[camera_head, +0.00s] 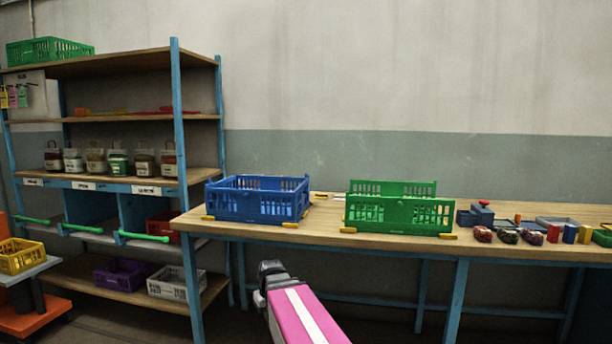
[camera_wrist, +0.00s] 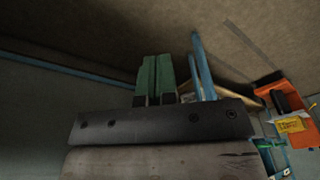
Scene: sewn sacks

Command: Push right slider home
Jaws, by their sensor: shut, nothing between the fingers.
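The right slider (camera_head: 150,243) is under the blue shelf unit's labelled row, with a green bar handle (camera_head: 143,236) at its front. Two like green handles, the middle one (camera_head: 82,228) and the left one (camera_head: 30,219), are in line to its left. How far the right slider stands out is hard to judge. My gripper (camera_wrist: 155,82) shows in the wrist view, its two green fingers together, with nothing between them. In the head view my pink and white arm is low centre, right of the shelf and apart from the slider; the fingertips cannot be made out there.
A workbench (camera_head: 400,236) holds a blue crate (camera_head: 258,205), a green crate (camera_head: 400,215) and small items. Jars (camera_head: 118,163) line the shelf above the sliders. An orange cart (camera_head: 35,318) with a yellow crate (camera_head: 20,258) stands left; the cart also shows in the wrist view (camera_wrist: 285,105).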

